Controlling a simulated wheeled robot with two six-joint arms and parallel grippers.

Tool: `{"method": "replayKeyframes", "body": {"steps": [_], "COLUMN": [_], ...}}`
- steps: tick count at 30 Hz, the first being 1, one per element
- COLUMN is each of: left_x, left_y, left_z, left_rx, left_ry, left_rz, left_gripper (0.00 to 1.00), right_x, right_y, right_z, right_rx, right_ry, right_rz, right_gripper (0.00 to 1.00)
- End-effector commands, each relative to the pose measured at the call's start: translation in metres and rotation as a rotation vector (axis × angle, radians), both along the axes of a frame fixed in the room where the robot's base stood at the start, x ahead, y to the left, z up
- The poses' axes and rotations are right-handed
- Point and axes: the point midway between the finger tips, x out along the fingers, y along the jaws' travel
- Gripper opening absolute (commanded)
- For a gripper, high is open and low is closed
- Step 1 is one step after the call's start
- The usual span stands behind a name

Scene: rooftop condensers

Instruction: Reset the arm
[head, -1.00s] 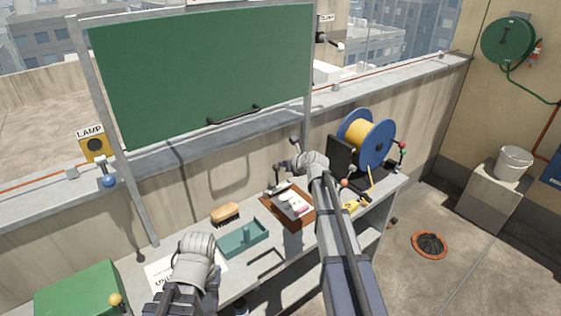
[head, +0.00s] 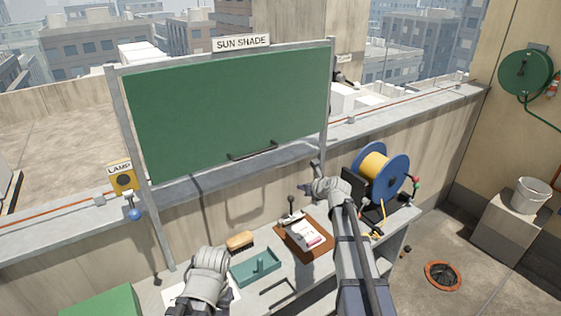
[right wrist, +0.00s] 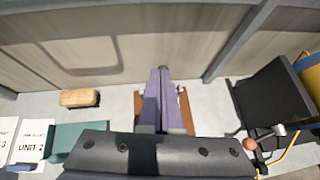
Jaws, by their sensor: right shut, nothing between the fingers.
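My right gripper (head: 309,178) is raised above the back of the workbench (head: 215,263), in front of the parapet wall. In the right wrist view its purple fingers (right wrist: 161,78) are together, with nothing between them. They overlap the brown board (right wrist: 186,112) in that view. My left wrist (head: 205,278) is low over the front left of the bench; its fingers are hidden, so I cannot tell their state.
A green sun shade panel (head: 232,110) with a black handle stands behind the bench. On the bench are a brush (head: 240,240), a teal tray (head: 257,267), the brown board (head: 291,240) with white papers, and a blue reel with yellow cord (head: 397,172) at right.

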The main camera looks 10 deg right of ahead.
Motion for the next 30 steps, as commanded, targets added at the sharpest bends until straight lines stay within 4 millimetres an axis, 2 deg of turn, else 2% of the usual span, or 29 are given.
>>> {"method": "replayKeyframes", "body": {"steps": [2, 4, 8, 12, 18, 24, 30], "left_x": [0.0, 0.0, 0.0, 0.0, 0.0, 0.0, 0.0], "left_y": [0.0, 0.0, 0.0, 0.0, 0.0, 0.0, 0.0], "left_z": [0.0, 0.0, 0.0, 0.0, 0.0, 0.0, 0.0], "left_rx": [0.0, 0.0, 0.0, 0.0, 0.0, 0.0, 0.0], "left_ry": [0.0, 0.0, 0.0, 0.0, 0.0, 0.0, 0.0], "left_rz": [0.0, 0.0, 0.0, 0.0, 0.0, 0.0, 0.0], "left_gripper": [0.5, 0.5, 0.5, 0.5, 0.5, 0.5, 0.5], "right_x": [-0.003, -0.01, -0.041, -0.091, -0.171, -0.255, -0.321], "right_y": [0.006, 0.021, 0.071, 0.128, 0.184, 0.212, 0.218], "right_z": [-0.002, -0.006, -0.024, -0.049, -0.077, -0.094, -0.1], "right_rx": [-0.021, -0.085, -0.325, -0.652, -1.056, -1.351, -1.477], "right_ry": [0.004, 0.015, 0.05, 0.073, 0.052, -0.037, -0.174], "right_rz": [0.023, 0.088, 0.35, 0.752, 1.368, 2.022, 2.59], "right_gripper": [0.0, 0.0, 0.0, 0.0, 0.0, 0.0, 0.0]}}
